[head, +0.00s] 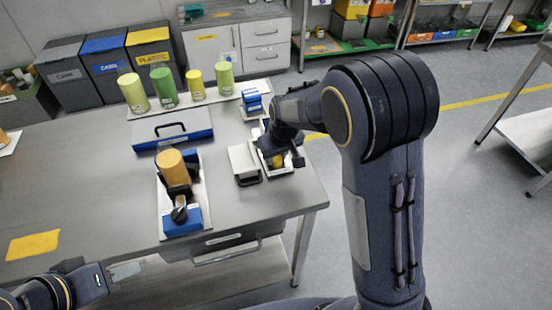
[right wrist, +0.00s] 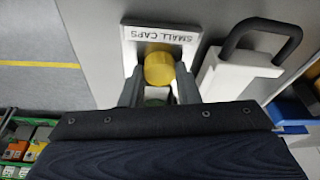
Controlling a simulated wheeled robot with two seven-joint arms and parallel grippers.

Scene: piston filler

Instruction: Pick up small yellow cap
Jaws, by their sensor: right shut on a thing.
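The small yellow cap (right wrist: 158,69) is between the two fingers of my right gripper (right wrist: 160,88) in the right wrist view, and the gripper is shut on it. The cap is over a white tray (right wrist: 131,50) labelled "SMALL CAPS". I cannot tell whether it touches the tray. In the head view my right gripper (head: 277,152) is at the tray near the table's right edge, with a bit of yellow (head: 278,161) showing. My left gripper (head: 124,271) is low at the left, away from the cap; its finger gap is unclear.
A white lidded box with a dark handle (head: 243,165) stands close left of the tray. A blue-based device with an orange cylinder (head: 172,168) stands further left. Several green and yellow cylinders (head: 163,87) line the back. The table's left middle is clear.

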